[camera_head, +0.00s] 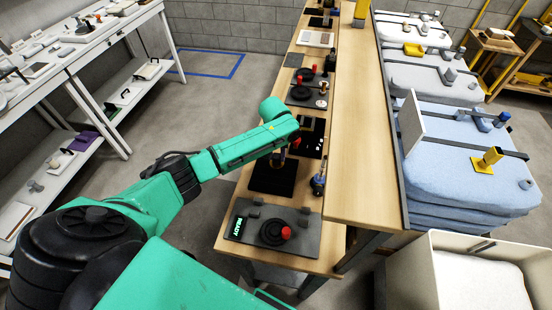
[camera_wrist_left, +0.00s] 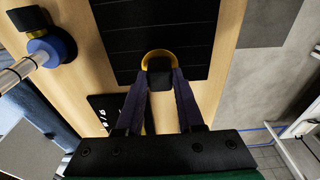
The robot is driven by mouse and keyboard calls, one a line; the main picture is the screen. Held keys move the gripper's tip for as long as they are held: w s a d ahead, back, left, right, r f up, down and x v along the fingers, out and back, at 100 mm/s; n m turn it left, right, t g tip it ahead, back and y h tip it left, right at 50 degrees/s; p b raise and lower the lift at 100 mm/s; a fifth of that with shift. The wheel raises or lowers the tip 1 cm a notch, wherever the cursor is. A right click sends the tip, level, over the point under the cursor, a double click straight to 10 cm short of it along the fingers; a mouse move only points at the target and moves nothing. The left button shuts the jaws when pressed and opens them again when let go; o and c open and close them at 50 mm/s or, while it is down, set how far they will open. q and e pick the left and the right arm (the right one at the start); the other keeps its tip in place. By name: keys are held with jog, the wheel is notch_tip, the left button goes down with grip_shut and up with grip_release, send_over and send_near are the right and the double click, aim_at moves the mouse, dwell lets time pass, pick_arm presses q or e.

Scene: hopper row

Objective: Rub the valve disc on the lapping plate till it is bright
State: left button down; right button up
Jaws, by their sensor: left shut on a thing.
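The valve disc (camera_wrist_left: 147,55) shows in the left wrist view as a brass-yellow rim around a black knob. My left gripper (camera_wrist_left: 160,75) is shut on that knob, one dark finger on each side. The disc is at the near edge of the black grooved lapping plate (camera_wrist_left: 190,25); I cannot tell whether it touches the plate. In the head view, my left gripper (camera_head: 279,158) is over the plate (camera_head: 270,182), which lies on the narrow wooden bench. The disc's underside is hidden, so its brightness cannot be told. My right gripper is in neither view.
A grey panel (camera_head: 308,245) with a lit READY sign and a red knob stands at the bench's near end. A blue-collared tool (camera_head: 318,184) is right of the plate. Black fixtures (camera_head: 302,94) with red knobs stand farther along. A pale bin (camera_head: 440,285) is at lower right.

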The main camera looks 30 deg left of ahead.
pick_arm(q)
jog(key=p, duration=0.1)
jog(key=s+p, duration=0.2)
jog(key=shift+d+r, duration=0.25)
jog(key=s, duration=0.1)
jog(key=s+p, duration=0.1)
jog(key=s, duration=0.1)
jog(key=s+d, duration=0.1)
jog(key=shift+s+f+p, duration=0.2)
jog(key=shift+f+p, duration=0.1)
jog(key=shift+f, duration=0.05)
jog(key=shift+s, duration=0.35)
jog(key=shift+d, duration=0.1)
